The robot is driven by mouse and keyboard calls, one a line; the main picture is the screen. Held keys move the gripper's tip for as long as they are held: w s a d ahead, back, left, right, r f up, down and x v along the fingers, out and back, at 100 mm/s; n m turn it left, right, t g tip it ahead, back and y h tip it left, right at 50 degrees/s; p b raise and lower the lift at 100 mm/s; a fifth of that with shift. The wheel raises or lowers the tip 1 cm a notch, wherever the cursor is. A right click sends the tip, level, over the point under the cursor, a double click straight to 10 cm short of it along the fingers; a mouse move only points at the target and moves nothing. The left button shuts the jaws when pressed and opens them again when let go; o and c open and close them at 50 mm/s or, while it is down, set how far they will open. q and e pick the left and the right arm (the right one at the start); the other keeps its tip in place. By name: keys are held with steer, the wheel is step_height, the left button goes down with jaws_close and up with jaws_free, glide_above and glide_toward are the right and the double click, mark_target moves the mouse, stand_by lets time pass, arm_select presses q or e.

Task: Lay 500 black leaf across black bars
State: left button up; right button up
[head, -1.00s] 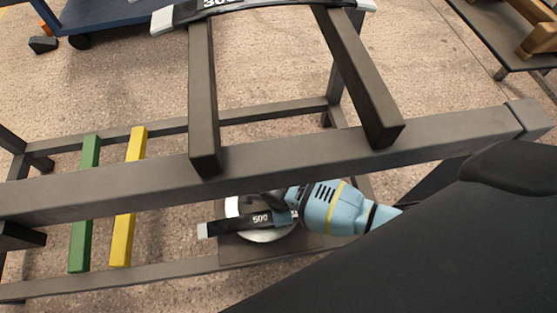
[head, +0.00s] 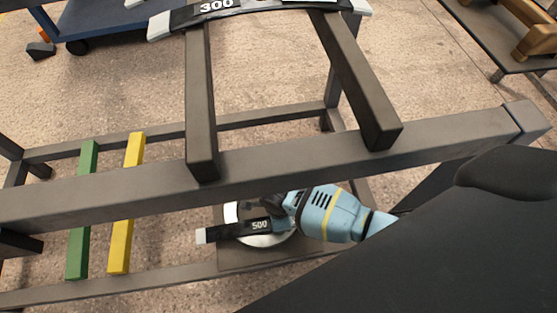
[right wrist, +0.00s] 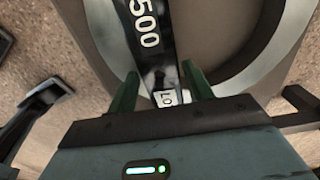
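The black 500 leaf (head: 240,230) lies low, over a pale ring (head: 232,211) on a dark base plate under the rack's front beam. Its left end has a pale tip. My right gripper (head: 283,224) is at the leaf's right part. In the right wrist view its green fingers (right wrist: 159,80) stand on both sides of the leaf (right wrist: 144,30), close to its edges; whether they press on it is unclear. Two black bars, left (head: 201,100) and right (head: 357,85), run back from the front beam. A black 300 leaf (head: 250,8) spans their far ends. My left gripper is out of view.
The front beam (head: 290,168) crosses above the 500 leaf and my right gripper. A green bar (head: 80,225) and a yellow bar (head: 122,215) lie to the left. A blue cart (head: 95,18) stands behind on the left. The near and middle parts of the black bars are bare.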

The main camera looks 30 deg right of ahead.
steer(key=shift+o, duration=1.3)
steer(key=shift+r, duration=0.1)
steer(key=shift+r, duration=0.3)
arm_select(q)
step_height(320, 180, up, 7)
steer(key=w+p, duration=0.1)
steer(key=p, duration=0.5)
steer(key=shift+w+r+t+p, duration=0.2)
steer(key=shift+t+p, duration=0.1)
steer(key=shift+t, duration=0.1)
arm_select(e)
step_height(320, 180, up, 12)
steer(key=shift+r, duration=0.2)
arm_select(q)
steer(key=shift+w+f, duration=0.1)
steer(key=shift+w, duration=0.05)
